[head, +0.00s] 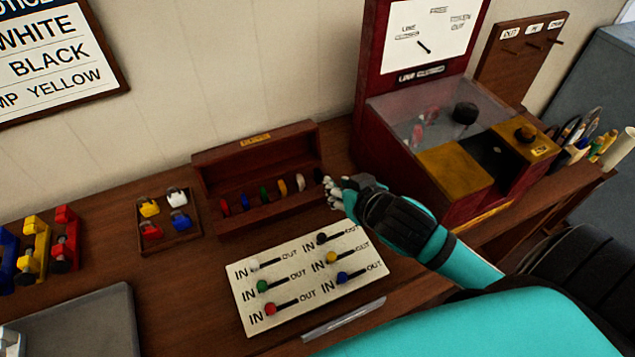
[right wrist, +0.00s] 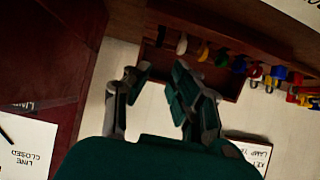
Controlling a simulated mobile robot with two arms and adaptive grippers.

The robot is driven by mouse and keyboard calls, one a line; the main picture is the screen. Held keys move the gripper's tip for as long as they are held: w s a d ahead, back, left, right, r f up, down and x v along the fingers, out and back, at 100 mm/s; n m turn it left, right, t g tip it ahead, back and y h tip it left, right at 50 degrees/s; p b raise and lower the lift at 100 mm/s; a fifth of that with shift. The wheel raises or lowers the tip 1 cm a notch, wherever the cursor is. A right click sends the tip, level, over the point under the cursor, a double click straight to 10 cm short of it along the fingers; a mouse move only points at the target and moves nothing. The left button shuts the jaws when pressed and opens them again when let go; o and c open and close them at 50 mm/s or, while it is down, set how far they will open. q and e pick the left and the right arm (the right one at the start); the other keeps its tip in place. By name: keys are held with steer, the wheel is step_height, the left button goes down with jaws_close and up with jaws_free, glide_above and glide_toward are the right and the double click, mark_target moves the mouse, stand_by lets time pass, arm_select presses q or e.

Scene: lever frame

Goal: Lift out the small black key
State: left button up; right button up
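A wooden key box (head: 257,211) with its lid up holds a row of small coloured keys. The small black key (head: 318,174) is at the right end of that row. It also shows in the right wrist view (right wrist: 161,37), beside a white key (right wrist: 182,43). My right gripper (head: 335,189) is at the box's right end, close to the black key. In the right wrist view its two fingers (right wrist: 160,82) are apart with nothing between them, and the black key lies beyond the fingertips.
A white IN/OUT slider board (head: 290,252) lies in front of the box. A small tray of padlocks (head: 182,240) is to the left. A red console (head: 385,150) stands to the right, near my right arm. A grey tray (head: 120,315) sits front left.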

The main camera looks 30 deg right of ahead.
glide_toward(319, 172)
steer(key=x, duration=0.3)
steer(key=shift+p+x, duration=0.5)
steer(key=shift+x, duration=0.65)
steer(key=shift+w+a, duration=0.1)
steer(key=shift+w, duration=0.15)
steer(key=p+x, duration=0.1)
steer(key=x, duration=0.4)
steer(key=shift+s, duration=0.1)
jaws_close()
arm_select(q)
steer(key=shift+w+r, duration=0.25)
steer(key=shift+r, duration=0.25)
steer(key=shift+w+r, duration=0.2)
steer(key=shift+r, duration=0.25)
